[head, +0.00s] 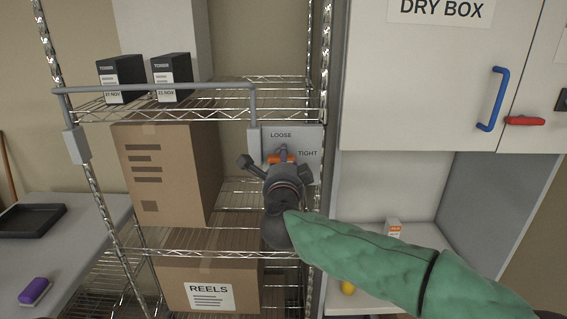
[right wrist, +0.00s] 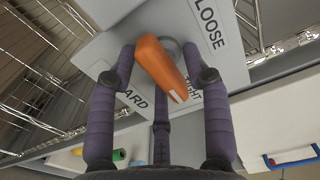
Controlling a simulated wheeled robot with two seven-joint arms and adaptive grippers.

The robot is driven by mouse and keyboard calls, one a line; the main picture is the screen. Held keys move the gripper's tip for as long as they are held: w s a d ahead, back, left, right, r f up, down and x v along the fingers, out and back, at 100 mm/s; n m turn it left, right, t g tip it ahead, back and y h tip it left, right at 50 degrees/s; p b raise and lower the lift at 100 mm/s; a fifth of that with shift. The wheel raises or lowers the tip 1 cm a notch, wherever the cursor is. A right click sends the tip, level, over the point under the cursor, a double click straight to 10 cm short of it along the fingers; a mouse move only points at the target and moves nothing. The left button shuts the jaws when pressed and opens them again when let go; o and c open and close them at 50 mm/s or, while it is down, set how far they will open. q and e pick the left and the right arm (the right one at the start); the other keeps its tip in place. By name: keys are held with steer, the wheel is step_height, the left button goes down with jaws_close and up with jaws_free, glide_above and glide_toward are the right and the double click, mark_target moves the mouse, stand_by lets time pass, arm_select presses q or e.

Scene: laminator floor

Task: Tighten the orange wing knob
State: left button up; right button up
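The orange wing knob (head: 273,159) sits on a light grey plate (head: 311,140) marked LOOSE at the top and TIGHT at the right, on the shelf's right post. In the right wrist view the knob (right wrist: 162,68) is long, with its near end reaching the edge of the TIGHT label. My right gripper (head: 281,158) is at the plate, its purple fingers on either side of the knob. In the right wrist view the gripper's fingertips (right wrist: 158,50) stand apart, with a gap visible beside the knob. The gripper hides part of the knob in the head view. My left gripper is out of view.
A grey guard bar (head: 160,88) crosses the shelf front. The wire shelf holds cartons (head: 165,180) and small black boxes (head: 122,78). A white dry box cabinet (head: 420,80) with a blue handle (head: 494,99) stands right. A tray (head: 32,221) lies on the left table.

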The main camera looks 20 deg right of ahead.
steer(key=shift+r, duration=0.1)
steer(key=v, duration=1.2)
steer(key=w+a+f+n+g+y+b, duration=0.15)
steer(key=w+f+n, duration=0.25)
steer(key=f, duration=0.8)
steer(key=w+a+f+n+g+y+b, duration=0.15)
steer(key=w+f+n, duration=0.3)
steer(key=f, duration=0.75)
step_height(320, 180, down, 22)
steer(key=s+n+g+y+b, duration=0.2)
steer(key=n+g, duration=0.2)
steer(key=n, duration=0.1)
steer(key=s+f+n+g+y+b, duration=0.1)
steer(key=s+f+n+g, duration=0.1)
steer(key=s+f, duration=0.5)
steer(key=s+f+n+g+y+b, duration=0.1)
steer(key=s+f+g, duration=0.25)
steer(key=f, duration=0.85)
steer(key=s+a+f+n+g+y+b, duration=0.1)
steer(key=s+f+g, duration=0.1)
steer(key=s+f, duration=0.3)
steer(key=s+a+f+n+g+y+b, duration=0.1)
steer(key=s+f+g, duration=0.1)
steer(key=s+f, duration=0.4)
steer(key=s, duration=0.5)
steer(key=shift+s+f, duration=0.3)
steer(key=shift+s, duration=0.1)
